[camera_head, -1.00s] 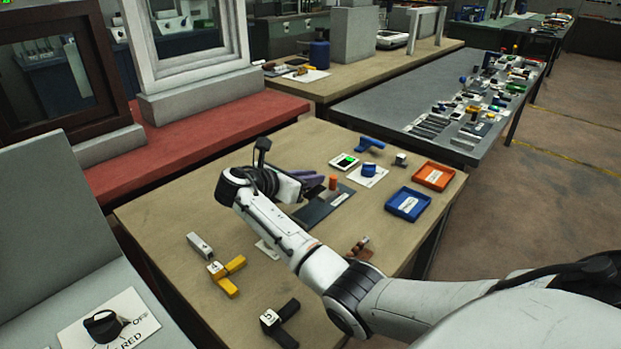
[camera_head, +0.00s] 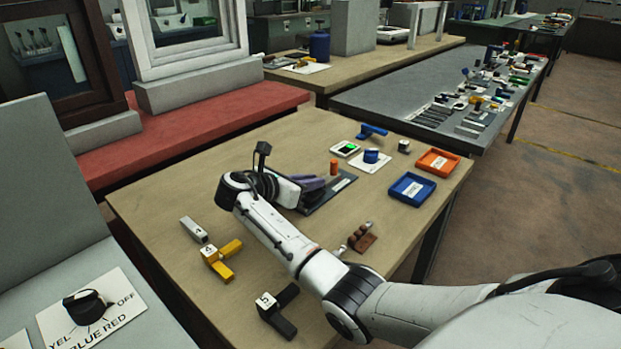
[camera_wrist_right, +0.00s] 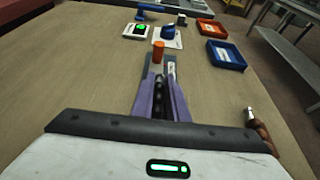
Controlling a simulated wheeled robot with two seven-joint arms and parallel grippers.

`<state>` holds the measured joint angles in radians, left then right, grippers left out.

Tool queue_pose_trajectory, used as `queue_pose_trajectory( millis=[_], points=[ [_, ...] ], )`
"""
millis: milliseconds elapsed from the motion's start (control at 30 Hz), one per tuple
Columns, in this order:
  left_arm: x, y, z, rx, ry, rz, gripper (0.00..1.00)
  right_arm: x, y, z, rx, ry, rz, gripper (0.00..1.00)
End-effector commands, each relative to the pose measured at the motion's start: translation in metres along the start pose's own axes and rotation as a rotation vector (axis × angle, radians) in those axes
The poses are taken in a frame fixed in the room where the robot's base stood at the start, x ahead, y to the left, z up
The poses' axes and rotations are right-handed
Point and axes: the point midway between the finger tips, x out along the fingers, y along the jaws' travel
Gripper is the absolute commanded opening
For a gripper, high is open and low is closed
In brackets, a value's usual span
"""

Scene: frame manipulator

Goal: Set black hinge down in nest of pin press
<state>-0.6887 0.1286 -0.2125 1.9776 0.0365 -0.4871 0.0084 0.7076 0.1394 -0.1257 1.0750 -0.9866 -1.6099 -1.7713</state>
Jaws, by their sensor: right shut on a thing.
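My right gripper (camera_head: 320,184), with purple fingers, is over the dark grey base plate of what looks like the pin press (camera_head: 336,190). In the right wrist view the fingers (camera_wrist_right: 161,98) are shut on a small dark piece, apparently the black hinge (camera_wrist_right: 160,84). An orange upright cylinder (camera_head: 334,167) stands at the plate's far side, just ahead of the fingers. The fingers and arm hide the nest, so I cannot tell whether the hinge touches it. My left gripper is out of view.
A blue tray (camera_head: 411,189) and an orange tray (camera_head: 438,163) are to the right. A wooden-handled tool (camera_head: 362,238) lies beside my arm. A yellow bracket marked 4 (camera_head: 220,262) and a black one marked 5 (camera_head: 278,312) lie nearer. The table's left middle is clear.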

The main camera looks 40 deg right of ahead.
Motion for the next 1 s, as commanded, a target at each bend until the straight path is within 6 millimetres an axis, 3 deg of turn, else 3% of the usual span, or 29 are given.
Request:
queue_pose_trajectory(
  millis=[367, 400, 533, 833, 1000],
  points=[
    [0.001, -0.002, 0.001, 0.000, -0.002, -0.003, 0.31, 0.002, 0.000, -0.004, 0.001, -0.001, 0.001, 0.00],
    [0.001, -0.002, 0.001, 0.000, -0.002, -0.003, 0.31, 0.002, 0.000, -0.004, 0.001, -0.001, 0.001, 0.15],
    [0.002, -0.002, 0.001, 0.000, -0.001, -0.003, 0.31, 0.002, 0.000, -0.004, 0.001, 0.000, 0.001, 0.35],
    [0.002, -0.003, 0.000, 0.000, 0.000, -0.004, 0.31, 0.000, 0.000, -0.005, 0.000, 0.000, 0.001, 0.35],
    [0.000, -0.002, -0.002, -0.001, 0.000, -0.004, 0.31, -0.019, 0.001, -0.004, 0.001, 0.000, 0.004, 0.35]
  ],
)
